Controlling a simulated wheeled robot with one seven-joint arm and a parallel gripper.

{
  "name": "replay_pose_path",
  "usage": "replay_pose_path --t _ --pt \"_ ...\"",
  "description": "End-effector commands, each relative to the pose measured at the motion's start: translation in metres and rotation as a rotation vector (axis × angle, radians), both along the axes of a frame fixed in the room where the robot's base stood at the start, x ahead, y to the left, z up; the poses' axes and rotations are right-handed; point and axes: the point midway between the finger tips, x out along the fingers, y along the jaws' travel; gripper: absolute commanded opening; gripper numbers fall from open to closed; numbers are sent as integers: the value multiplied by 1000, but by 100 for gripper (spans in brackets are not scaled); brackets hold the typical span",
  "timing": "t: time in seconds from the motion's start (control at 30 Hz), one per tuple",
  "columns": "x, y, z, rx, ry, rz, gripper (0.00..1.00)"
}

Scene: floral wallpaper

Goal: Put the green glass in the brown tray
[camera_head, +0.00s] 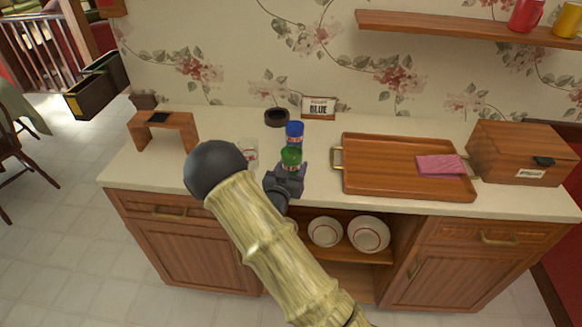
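The green glass (291,157) stands on the counter near its front edge, just in front of a blue glass (294,130). My gripper (290,171) is right at the green glass, on its near side, and hides the lower part of it. A dark finger shows close to the right of the glass. I cannot tell whether the fingers touch it or are closed on it. The brown tray (357,183) is wooden with metal handles and lies to the right of the glass. A folded pink cloth (441,165) lies in its right part.
A clear glass (249,151) stands left of the green glass, partly behind my arm. A dark round dish (276,117) and a "BLUE" sign (319,107) are at the back. A wooden box (520,150) stands right of the tray. A small wooden stand (162,124) is at left.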

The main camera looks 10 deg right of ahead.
Motion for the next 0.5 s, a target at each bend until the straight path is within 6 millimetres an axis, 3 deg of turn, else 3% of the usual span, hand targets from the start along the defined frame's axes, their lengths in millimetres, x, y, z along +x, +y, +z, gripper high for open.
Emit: replay_pose_path --t 0.37,0.4,0.5 --pt "0 3 -4 0 -3 3 21" --pt "0 3 -5 0 -1 4 56" --pt "0 3 -4 0 -1 4 76"
